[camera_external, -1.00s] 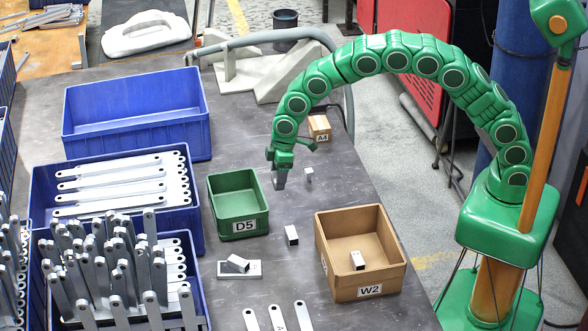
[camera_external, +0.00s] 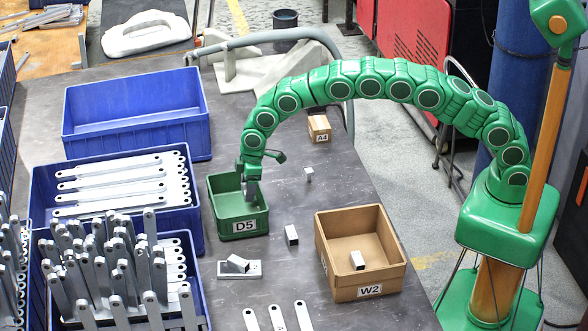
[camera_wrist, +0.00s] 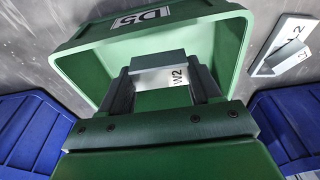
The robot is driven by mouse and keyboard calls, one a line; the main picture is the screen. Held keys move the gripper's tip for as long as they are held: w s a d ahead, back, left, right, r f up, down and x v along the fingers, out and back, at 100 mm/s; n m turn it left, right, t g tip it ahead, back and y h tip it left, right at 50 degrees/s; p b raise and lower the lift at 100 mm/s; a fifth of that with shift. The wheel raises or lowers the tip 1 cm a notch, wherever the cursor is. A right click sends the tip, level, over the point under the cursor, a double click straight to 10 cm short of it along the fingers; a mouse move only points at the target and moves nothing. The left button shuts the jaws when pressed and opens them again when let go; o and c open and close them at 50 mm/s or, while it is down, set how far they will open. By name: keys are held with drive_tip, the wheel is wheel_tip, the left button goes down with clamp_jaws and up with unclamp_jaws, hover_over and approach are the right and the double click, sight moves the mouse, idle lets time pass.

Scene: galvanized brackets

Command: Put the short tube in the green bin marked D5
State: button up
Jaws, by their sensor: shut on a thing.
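The green bin marked D5 (camera_external: 237,226) stands on the grey table. My gripper (camera_external: 250,192) points down over its opening, with the fingertips within the rim's outline in the external view. In the wrist view my gripper (camera_wrist: 162,82) is shut on a short silver tube (camera_wrist: 160,63), whose face reads W2. The green bin (camera_wrist: 82,62) lies around and behind the tube there. I cannot tell whether the tube touches the bin floor. In the external view the tube is mostly hidden by my fingers and the bin.
A brown bin marked W2 (camera_external: 330,285) holds a small tube (camera_external: 357,260). Other tubes lie on the table (camera_external: 291,235) and on a flat plate (camera_external: 238,263). A small piece (camera_external: 309,174) and a box marked A4 (camera_external: 319,128) stand behind. Blue bins (camera_external: 137,118) stand left.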

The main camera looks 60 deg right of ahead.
sight(237, 213)
drive_tip(key=shift+w+a+f, duration=0.3)
drive_tip(key=shift+w+f, duration=0.3)
drive_tip(key=shift+f, duration=0.05)
drive_tip(key=shift+w+a+f, duration=0.15)
drive_tip(key=shift+w+f, duration=0.25)
drive_tip(key=shift+f, duration=0.35)
drive_tip(key=shift+w+a+f, duration=0.15)
drive_tip(key=shift+w+f, duration=0.1)
drive_tip(key=shift+w, duration=0.1)
drive_tip(key=shift+w+a+f, duration=0.1)
drive_tip(key=shift+w+f, duration=0.15)
drive_tip(key=shift+f, duration=1.7)
drive_tip(key=o, duration=1.1)
drive_tip(key=shift+f, duration=0.1)
